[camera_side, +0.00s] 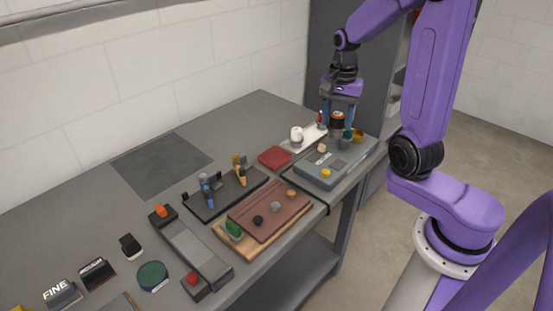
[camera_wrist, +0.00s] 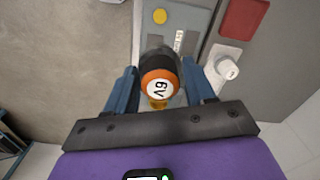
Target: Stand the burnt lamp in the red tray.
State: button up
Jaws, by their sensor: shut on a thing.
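My gripper (camera_side: 337,122) is at the far right end of the bench, pointing down above the back of the grey device (camera_side: 318,180). Its blue fingers are shut on a black and orange cylinder (camera_wrist: 159,77), whose pale end face reads 6V. I cannot tell from its look whether this is the burnt lamp. The cylinder appears upright; its lower end is partly hidden. The red tray (camera_side: 275,158) lies flat, left of the gripper, and looks empty; it also shows at the top right of the wrist view (camera_wrist: 244,17).
A white tray (camera_side: 312,138) with a white rounded piece (camera_side: 297,136) stands between the red tray and gripper. A brass cup (camera_side: 357,136) and other small cups crowd close to the fingers. A wooden board (camera_side: 268,211) and a black rack (camera_side: 205,208) stand nearer.

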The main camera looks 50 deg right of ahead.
jog(key=w+a+f, duration=0.1)
jog(key=w+a, duration=0.2)
jog(key=a, duration=0.4)
jog(key=shift+n, duration=0.3)
jog(key=w+f, duration=0.3)
jog(key=w, duration=0.1)
jog(key=w+d+f, duration=0.1)
jog(key=w+f, duration=0.2)
jog(key=w, duration=0.2)
jog(key=w+f, duration=0.4)
jog(key=w, duration=0.1)
jog(key=shift+d+f, duration=0.1)
jog(key=shift+d, duration=0.2)
jog(key=shift+f, duration=1.5)
jog(key=shift+f, duration=0.15)
jog(key=o, duration=1.1)
jog(key=shift+o, duration=0.2)
